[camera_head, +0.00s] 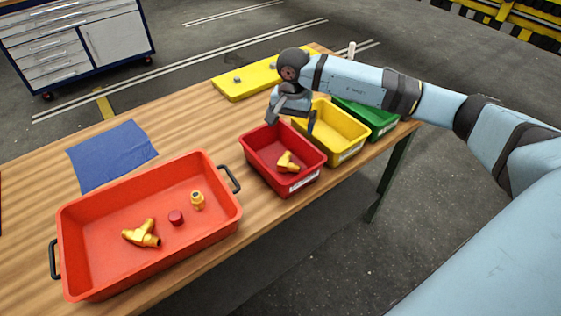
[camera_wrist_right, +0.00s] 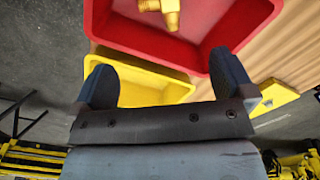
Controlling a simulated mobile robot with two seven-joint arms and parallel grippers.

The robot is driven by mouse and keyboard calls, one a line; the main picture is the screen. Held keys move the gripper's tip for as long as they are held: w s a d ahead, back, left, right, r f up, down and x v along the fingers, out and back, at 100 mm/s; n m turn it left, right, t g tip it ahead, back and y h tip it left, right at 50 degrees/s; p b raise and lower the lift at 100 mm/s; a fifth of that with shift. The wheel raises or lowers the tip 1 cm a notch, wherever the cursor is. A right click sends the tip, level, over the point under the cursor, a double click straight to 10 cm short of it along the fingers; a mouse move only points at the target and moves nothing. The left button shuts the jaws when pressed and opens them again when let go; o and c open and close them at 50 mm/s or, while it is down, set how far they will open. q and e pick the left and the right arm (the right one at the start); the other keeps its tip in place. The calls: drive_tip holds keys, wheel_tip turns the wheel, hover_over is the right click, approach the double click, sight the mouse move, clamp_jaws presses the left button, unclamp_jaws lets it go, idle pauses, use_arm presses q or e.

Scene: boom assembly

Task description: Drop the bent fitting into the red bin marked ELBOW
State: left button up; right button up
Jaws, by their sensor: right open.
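A brass bent fitting (camera_head: 288,162) lies inside the red bin (camera_head: 273,181) near the table's front edge. The fitting also shows at the top of the right wrist view (camera_wrist_right: 161,10), inside the red bin (camera_wrist_right: 206,62). The bin's white front label is too small to read. My right gripper (camera_head: 291,118) is above the back right of the red bin, by the yellow bin. In the right wrist view its two fingers (camera_wrist_right: 164,82) stand wide apart with nothing between them. My left gripper is not in view.
A yellow bin (camera_head: 347,151) and a green bin (camera_head: 383,129) stand right of the red bin. An orange tray (camera_head: 100,276) at left holds a brass tee, a red cap and a brass fitting. A blue cloth (camera_head: 110,155) and a yellow board (camera_head: 240,88) lie behind.

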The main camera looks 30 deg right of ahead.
wheel_tip(320, 180, up, 6)
drive_tip(key=shift+b, duration=0.35)
drive_tip(key=shift+r, duration=0.1)
